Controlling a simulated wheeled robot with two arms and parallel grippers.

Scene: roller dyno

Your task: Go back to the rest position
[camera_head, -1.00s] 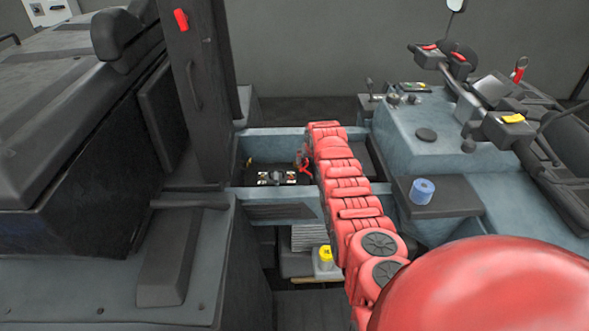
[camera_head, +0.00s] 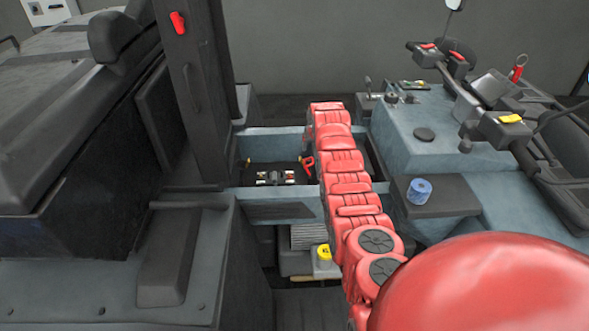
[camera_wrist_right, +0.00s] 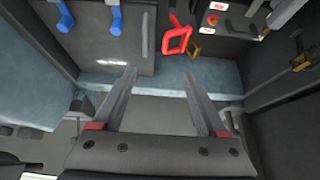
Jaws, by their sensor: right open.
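My right arm, red and segmented, reaches from the lower right of the head view to above the open bay in the middle. Its gripper is hidden behind the arm links there. In the right wrist view my right gripper (camera_wrist_right: 160,78) has its two grey fingers spread apart with nothing between them. A red loop handle (camera_wrist_right: 177,40) lies beyond the fingertips, apart from them. My left gripper is in neither view.
A dark tray with metal parts (camera_head: 275,178) sits in the bay (camera_head: 282,207). A blue roll (camera_head: 420,190) stands on the dark shelf (camera_head: 455,198). A yellow-capped container (camera_head: 323,254) is below. A tall dark post (camera_head: 197,110) rises left. Blue handles (camera_wrist_right: 115,18) show in the wrist view.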

